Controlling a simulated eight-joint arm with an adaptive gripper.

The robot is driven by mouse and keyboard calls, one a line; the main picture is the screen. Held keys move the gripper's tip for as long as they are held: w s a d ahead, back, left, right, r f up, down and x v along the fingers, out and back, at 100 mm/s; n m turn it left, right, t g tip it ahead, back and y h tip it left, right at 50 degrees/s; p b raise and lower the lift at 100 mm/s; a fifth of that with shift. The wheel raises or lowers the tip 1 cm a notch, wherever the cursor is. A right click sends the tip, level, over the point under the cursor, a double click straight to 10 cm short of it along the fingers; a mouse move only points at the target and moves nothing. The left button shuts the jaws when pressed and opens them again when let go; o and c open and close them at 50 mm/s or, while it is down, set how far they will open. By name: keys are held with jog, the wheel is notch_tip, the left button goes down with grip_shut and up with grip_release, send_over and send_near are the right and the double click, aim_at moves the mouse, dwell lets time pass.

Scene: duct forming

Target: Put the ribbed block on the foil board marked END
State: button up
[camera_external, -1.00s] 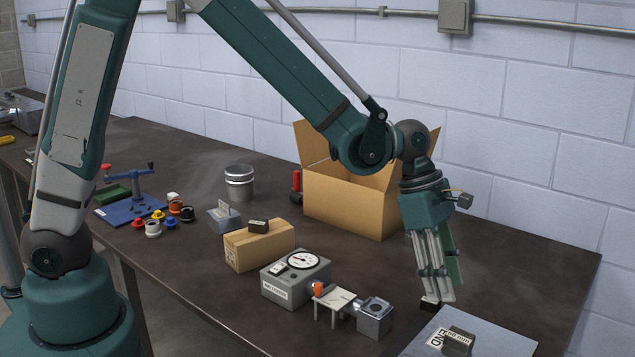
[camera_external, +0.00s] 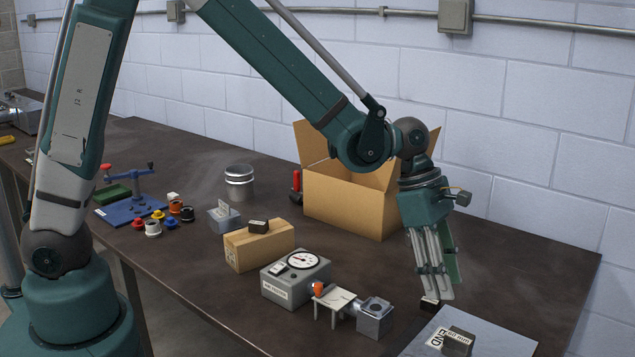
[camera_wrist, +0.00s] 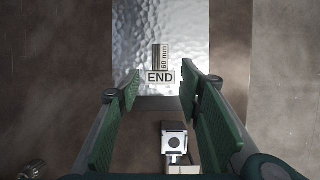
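My gripper (camera_external: 432,298) is pointed down at the near left edge of the foil board (camera_external: 495,338). In the wrist view its green fingers (camera_wrist: 174,84) are spread with nothing held between them. The silvery, crinkled board (camera_wrist: 188,28) carries a white END label (camera_wrist: 160,78). A small dark block (camera_external: 459,341) with a 60 mm label lies on the board beside END; it also shows in the wrist view (camera_wrist: 156,56). Another small dark block (camera_external: 258,227) lies on a cardboard box (camera_external: 262,248). Ribs are too small to make out on either. A dark patch at the fingertips is unclear.
A grey gauge box (camera_external: 296,277), a small stand (camera_external: 333,298) and a metal cube (camera_external: 375,320) stand left of the board. An open carton (camera_external: 345,200) stands behind. Bare tabletop (camera_external: 530,275) lies right of my gripper.

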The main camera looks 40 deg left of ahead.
jog(key=a+r+m+t, duration=0.1)
jog(key=a+r+m, duration=0.3)
jog(key=a, duration=0.5)
jog(key=a+r+m+t+y, duration=0.1)
jog(key=a+r, duration=0.4)
jog(key=a, duration=0.4)
jog(key=a+r+m+t, duration=0.25)
jog(key=a+r, duration=0.25)
jog(key=a, duration=0.5)
jog(key=s+a+r+m+t+y, duration=0.1)
jog(key=s+a+m, duration=0.4)
jog(key=a, duration=0.7)
jog(key=s+a+r+m+t+y, duration=0.1)
jog(key=s+a+m, duration=0.4)
jog(key=a, duration=0.8)
jog(key=s+r+y, duration=0.1)
jog(key=s, duration=0.2)
jog(key=shift+s+a+t+y, duration=0.3)
jog(key=shift+s+t, duration=0.05)
jog(key=shift+s, duration=0.05)
